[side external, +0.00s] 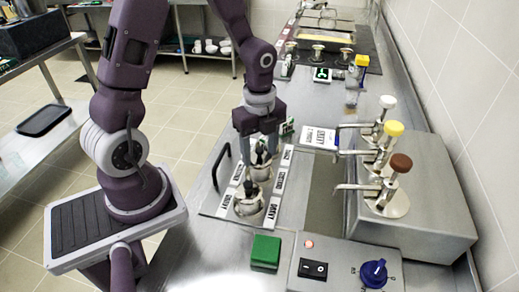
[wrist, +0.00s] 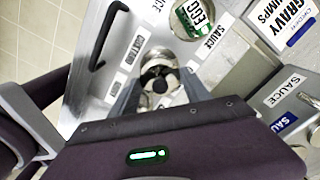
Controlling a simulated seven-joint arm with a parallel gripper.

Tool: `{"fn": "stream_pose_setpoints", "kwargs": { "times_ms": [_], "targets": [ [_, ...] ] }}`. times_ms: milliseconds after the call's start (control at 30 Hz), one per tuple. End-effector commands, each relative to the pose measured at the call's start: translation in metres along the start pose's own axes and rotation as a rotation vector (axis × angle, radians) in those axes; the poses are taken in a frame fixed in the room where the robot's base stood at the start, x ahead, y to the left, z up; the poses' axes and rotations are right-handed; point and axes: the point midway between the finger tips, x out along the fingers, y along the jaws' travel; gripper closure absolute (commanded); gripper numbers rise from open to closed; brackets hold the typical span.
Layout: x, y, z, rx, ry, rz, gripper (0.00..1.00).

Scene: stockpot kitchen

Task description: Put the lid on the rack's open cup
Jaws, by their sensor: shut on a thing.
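My gripper (side external: 263,152) points down over the rack (side external: 212,209) and is shut on a lid's dark knob. The knob (wrist: 160,85) shows between my fingers in the wrist view, with a shiny metal rim around it. A metal cup (side external: 260,174) stands directly beneath in the side view; I cannot tell whether the lid touches it or hangs just above. A second metal cup (side external: 249,208) stands nearer the camera, with a dark knob-like top. The cup openings are largely hidden.
Labels line the rack, and a black handle (side external: 221,165) rises at its left. A green block (side external: 265,252) and a switch panel (side external: 345,268) stand in front. Pump dispensers (side external: 393,182) stand to the right.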

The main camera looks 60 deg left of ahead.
Motion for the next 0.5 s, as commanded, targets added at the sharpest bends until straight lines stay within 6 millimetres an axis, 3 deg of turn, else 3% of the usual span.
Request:
{"fn": "stream_pose_setpoints", "kwargs": {
  "times_ms": [267,300,400,500],
  "targets": [
    [0.0,0.0,0.0,0.001,0.0,0.0,0.83],
    [0.0,0.0,0.0,0.001,0.0,0.0,0.37],
    [0.0,0.0,0.0,0.001,0.0,0.0,0.19],
    [0.0,0.0,0.0,0.001,0.0,0.0,0.19]
  ]
}}
